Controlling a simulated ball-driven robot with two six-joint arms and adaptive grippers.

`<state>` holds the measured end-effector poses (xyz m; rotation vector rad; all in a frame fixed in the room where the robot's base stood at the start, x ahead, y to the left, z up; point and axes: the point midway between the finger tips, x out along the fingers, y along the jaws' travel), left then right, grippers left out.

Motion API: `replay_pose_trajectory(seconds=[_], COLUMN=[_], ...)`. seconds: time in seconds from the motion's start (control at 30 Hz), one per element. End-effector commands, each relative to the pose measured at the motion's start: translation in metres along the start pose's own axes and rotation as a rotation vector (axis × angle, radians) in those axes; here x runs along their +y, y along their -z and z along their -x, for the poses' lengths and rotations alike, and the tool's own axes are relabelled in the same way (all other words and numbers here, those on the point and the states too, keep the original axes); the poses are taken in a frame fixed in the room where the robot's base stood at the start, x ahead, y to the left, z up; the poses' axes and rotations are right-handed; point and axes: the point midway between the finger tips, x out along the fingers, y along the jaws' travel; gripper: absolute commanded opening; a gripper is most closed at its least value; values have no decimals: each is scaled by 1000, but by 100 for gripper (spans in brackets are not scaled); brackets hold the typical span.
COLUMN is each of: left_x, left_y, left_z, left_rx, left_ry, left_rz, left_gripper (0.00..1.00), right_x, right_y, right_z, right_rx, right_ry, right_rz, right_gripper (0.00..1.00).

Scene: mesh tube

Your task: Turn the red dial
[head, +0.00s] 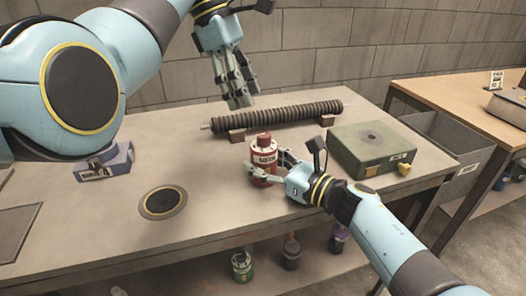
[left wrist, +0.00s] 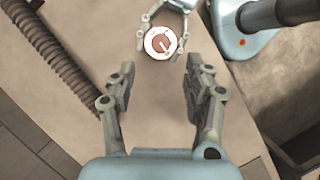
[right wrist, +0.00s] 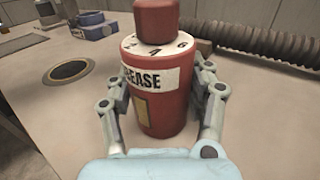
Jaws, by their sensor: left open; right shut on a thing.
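A red canister (head: 263,160) with a white label stands upright on the workbench in the head view. Its red dial (right wrist: 157,19) sits on top, above a white ring with black numbers, in the right wrist view. The left wrist view shows the dial (left wrist: 161,42) from above, with a pale pointer mark. My right gripper (head: 268,168) is shut on the canister body, with one finger on each side (right wrist: 160,105). My left gripper (head: 240,98) is open and empty, above and behind the canister, fingers pointing down; its spread fingers show in the left wrist view (left wrist: 160,85).
A dark ribbed tube (head: 285,114) lies on brown supports behind the canister. A round dark disc (head: 163,202) is set in the bench top. The bench between disc and canister is clear.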

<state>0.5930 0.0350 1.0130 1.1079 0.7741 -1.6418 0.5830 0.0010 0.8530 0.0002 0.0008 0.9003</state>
Motion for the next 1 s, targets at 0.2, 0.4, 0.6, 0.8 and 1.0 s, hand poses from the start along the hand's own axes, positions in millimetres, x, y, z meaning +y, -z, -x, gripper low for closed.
replay_pose_trajectory(seconds=[0.2, 0.4, 0.6, 0.8, 1.0], left_x=[-13, -35, -58, -71, -64], left_y=[14, 32, 62, 85, 78], left_z=[-53, -79, -74, -64, -66], left_rx=[-303, -686, -969, -1104, -1134], left_ry=[-94, -278, -450, -545, -564], left_rz=[12, 112, 270, 373, 395], left_gripper=[51, 51, 51, 51, 51], right_x=[0, 0, 0, 0, 0], right_y=[0, 0, 0, 0, 0], right_z=[0, 0, 0, 0, 0], right_rx=[0, 0, 1, 1, 0], right_ry=[0, 0, 0, 0, 0], right_rz=[0, 0, -1, 0, 0], right_gripper=[15, 14, 14, 14, 14])
